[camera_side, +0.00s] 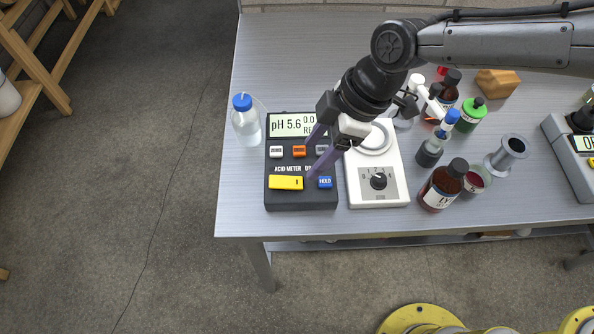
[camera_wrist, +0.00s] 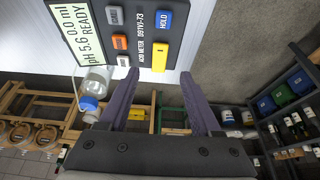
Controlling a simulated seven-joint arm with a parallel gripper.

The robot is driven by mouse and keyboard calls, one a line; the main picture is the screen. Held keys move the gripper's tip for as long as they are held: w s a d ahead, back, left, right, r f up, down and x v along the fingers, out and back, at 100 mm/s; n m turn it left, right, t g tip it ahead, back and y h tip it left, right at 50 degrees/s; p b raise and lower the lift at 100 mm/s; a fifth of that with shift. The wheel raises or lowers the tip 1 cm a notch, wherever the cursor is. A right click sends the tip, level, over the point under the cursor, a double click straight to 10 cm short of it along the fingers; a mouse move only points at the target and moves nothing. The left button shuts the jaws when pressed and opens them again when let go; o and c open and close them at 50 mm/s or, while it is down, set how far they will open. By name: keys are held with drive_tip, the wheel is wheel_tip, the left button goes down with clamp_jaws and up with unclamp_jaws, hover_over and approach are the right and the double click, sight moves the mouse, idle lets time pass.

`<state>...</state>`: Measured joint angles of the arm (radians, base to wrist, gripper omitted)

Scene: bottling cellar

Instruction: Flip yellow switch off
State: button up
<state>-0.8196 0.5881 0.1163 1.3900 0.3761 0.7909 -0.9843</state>
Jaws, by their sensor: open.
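The yellow switch (camera_side: 284,183) is a wide rocker at the front left of the dark acid meter (camera_side: 303,205), with a small dark mark near its right end. In the wrist view, the yellow switch (camera_wrist: 160,56) shows between and just beyond my fingertips. My gripper (camera_side: 309,162) is open and empty, its two purple fingers spread over the meter's right half. No contact with the switch is visible. My gripper also shows in the wrist view (camera_wrist: 158,74). The meter's screen (camera_side: 292,125) reads pH 5.6 and is partly hidden by my gripper.
A blue HOLD button (camera_side: 325,182) sits right of the switch; an orange button (camera_side: 298,151) and grey buttons lie behind. A blue-capped bottle (camera_side: 246,125) stands left of the meter. A white dial device (camera_side: 378,194) is close on the right, with several bottles beyond. The table's front edge is near.

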sight(292, 182)
drive_tip(key=x, duration=0.8)
drive_tip(key=shift+a+f, duration=0.15)
clamp_jaws()
